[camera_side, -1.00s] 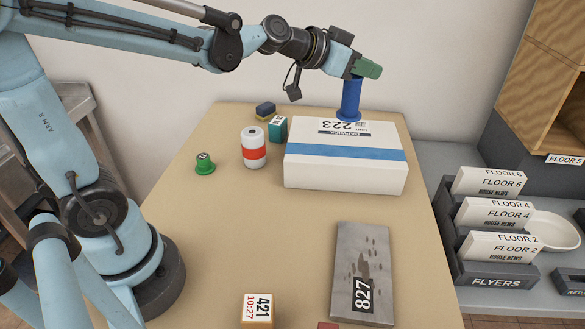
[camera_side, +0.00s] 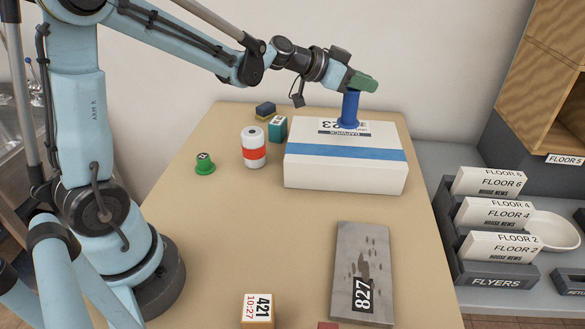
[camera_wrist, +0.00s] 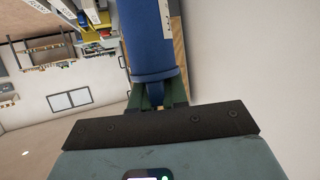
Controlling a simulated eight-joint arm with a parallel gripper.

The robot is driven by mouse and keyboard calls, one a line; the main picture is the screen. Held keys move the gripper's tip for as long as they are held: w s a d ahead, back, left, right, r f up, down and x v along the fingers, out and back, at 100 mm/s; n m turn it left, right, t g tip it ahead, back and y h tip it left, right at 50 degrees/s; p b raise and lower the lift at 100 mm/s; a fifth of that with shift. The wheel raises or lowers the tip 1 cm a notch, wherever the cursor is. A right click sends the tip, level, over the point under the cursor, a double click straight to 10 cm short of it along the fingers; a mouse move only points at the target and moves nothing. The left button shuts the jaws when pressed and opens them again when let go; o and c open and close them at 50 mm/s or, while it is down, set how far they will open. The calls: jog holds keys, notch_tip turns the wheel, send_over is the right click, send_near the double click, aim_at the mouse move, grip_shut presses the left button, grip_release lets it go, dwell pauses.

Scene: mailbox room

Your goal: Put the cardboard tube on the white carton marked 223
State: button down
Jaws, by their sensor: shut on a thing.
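The blue cardboard tube (camera_side: 350,106) is upright with a wider foot at its lower end. It shows large in the wrist view (camera_wrist: 150,40), with a white label at its side. My gripper (camera_side: 362,82), with green fingers, is shut on the upper end of the tube. The white carton marked 223 (camera_side: 335,174) lies flat with a blue band across its top. The tube's foot is over the far part of the carton's top and covers part of its label. I cannot tell whether the foot touches the carton.
A white can with a red band (camera_side: 253,155), a green stamp-like piece (camera_side: 204,166) and a teal box (camera_side: 277,129) stand left of the carton. A flyer rack (camera_side: 492,275) is at right.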

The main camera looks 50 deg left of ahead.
aim_at(350, 108)
jog(key=shift+w+a+f, duration=0.15)
jog(key=shift+a+f, duration=0.15)
jog(key=shift+f, duration=1.9)
jog(key=c, duration=1.1)
grip_release()
jog(key=shift+f, duration=0.1)
jog(key=shift+c, duration=0.2)
